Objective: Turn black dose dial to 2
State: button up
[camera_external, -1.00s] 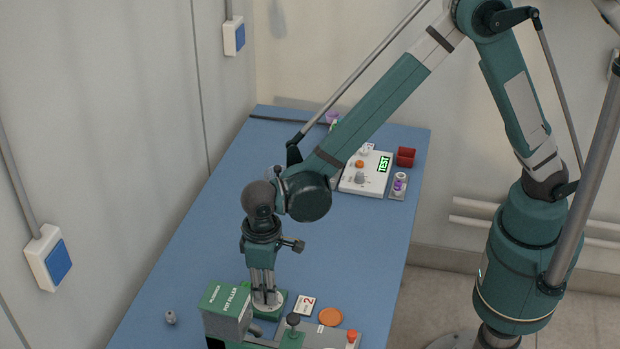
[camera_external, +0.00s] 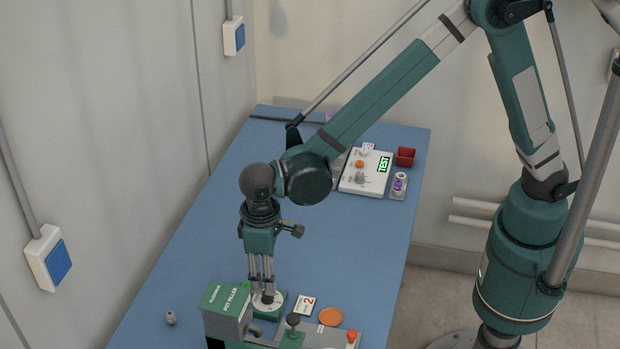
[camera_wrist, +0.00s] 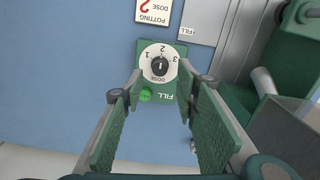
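The black dose dial (camera_wrist: 160,66) sits on a round white plate marked 1, 2 and 3, on a green base. A pale mark shows on the knob, roughly upright in the wrist view, on the side of the 2; its exact setting is too small to tell. In the external view the white dial plate (camera_external: 267,303) is partly covered by my fingers. My gripper (camera_wrist: 160,82) is open and empty, its fingers on both sides of the dial and apart from it. It points down over the dial in the external view (camera_external: 262,292).
The green pot filler (camera_external: 226,312) stands left of the dial. A card with a red 2 (camera_external: 305,306), an orange disc (camera_external: 331,317) and a lever (camera_external: 293,322) are close to the right. A small grey piece (camera_external: 170,317) lies left. The mid-table is clear.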

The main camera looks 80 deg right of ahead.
notch_tip(320, 180, up, 7)
dwell(0.4)
jog(key=shift+d+r, duration=0.1)
jog(key=shift+r, duration=0.05)
dwell(0.4)
jog(key=s+d+r+t, duration=0.1)
jog(key=s+d+r, duration=0.4)
jog(key=d, duration=0.5)
jog(key=s+d+r+t, duration=0.2)
jog(key=s+d+r, duration=0.1)
jog(key=d+r, duration=0.65)
jog(key=s+d+f+m+t, duration=0.1)
jog(key=s+d+t, duration=0.3)
jog(key=s+d, duration=1.4)
jog(key=shift+s+d+f, duration=0.15)
jog(key=shift+d+f, duration=0.3)
jog(key=shift+d, duration=0.6)
